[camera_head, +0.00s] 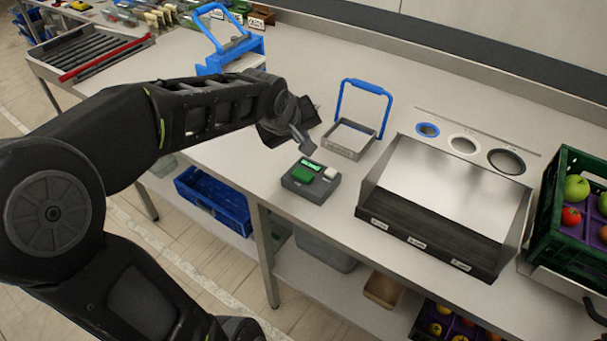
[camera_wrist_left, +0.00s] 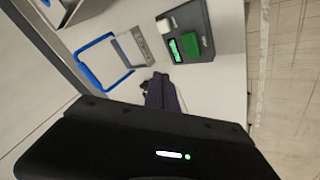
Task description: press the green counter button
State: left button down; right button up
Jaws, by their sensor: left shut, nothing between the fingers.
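The counter is a small dark grey box (camera_head: 311,180) on the steel worktop. It has a green button (camera_head: 303,174), a small lit green display (camera_head: 310,164) and a white button (camera_head: 330,173). In the left wrist view the green button (camera_wrist_left: 190,43) is at the upper right, with the white button (camera_wrist_left: 167,24) beside it. My left gripper (camera_head: 307,147) is shut and empty, just behind the box and apart from the green button in the picture. Its dark fingers (camera_wrist_left: 162,92) point toward the box in the wrist view. My right gripper is not in view.
A grey tray with a blue handle (camera_head: 348,140) stands close behind the box. A steel chute (camera_head: 445,190) is to its right, and a green crate of fruit (camera_head: 570,200) stands further right. A blue-handled holder (camera_head: 232,50) is at the back left. The worktop's front edge is close to the box.

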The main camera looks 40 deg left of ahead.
pick_arm(q)
jog(key=b, duration=0.4)
send_over(303, 175)
notch_tip(303, 175, down, 7)
jog(key=shift+s, duration=0.1)
jog(key=shift+f+b, duration=0.35)
jog(key=shift+b, duration=0.2)
dwell(1.3)
jog(key=shift+f+b, duration=0.45)
jog(key=shift+b, duration=0.2)
jog(key=shift+f+b, duration=0.5)
jog(key=shift+b, duration=0.15)
dwell(0.5)
dwell(0.4)
jog(key=shift+r+p, duration=0.55)
jog(key=shift+r, duration=0.45)
jog(key=shift+r, duration=0.1)
